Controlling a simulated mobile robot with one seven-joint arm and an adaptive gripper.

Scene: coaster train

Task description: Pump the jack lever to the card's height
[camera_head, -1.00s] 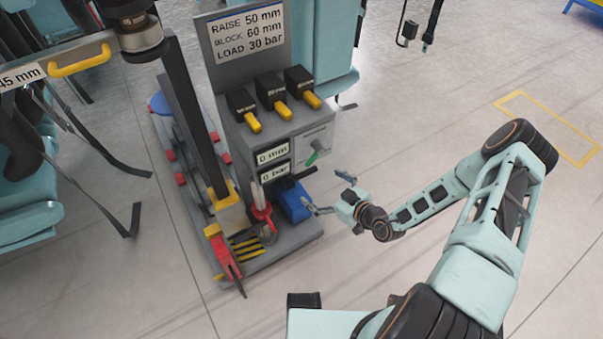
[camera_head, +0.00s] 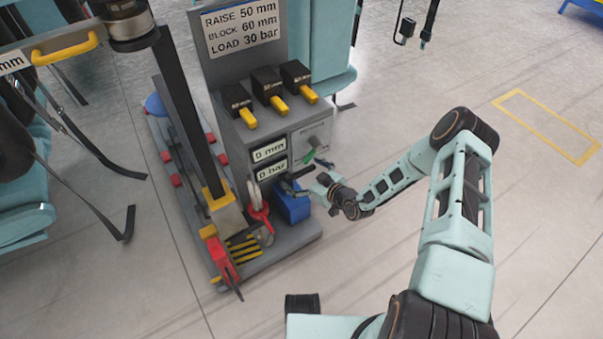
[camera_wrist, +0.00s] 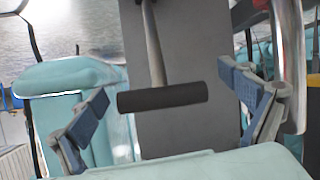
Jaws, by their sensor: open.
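The jack lever shows in the wrist view as a black crossbar grip (camera_wrist: 162,97) on a grey shaft. My gripper (camera_wrist: 168,108) is open, with one blue-padded finger on each side of the grip and visible gaps between. In the head view my gripper (camera_head: 307,181) is at the front of the grey jack stand, by the black lever grip (camera_head: 297,173) above the blue pump body (camera_head: 292,207). The card (camera_head: 242,28) reads RAISE 50 mm, BLOCK 60 mm, LOAD 30 bar. The height display (camera_head: 269,150) reads 0 mm and the pressure display (camera_head: 272,170) reads 0 bar.
A green-handled valve (camera_head: 309,156) sits close above my gripper. Three yellow-handled black units (camera_head: 268,87) line the stand's top. A red-handled part (camera_head: 258,213) stands left of the pump. Teal seats with hanging straps are at left. The floor at right is open.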

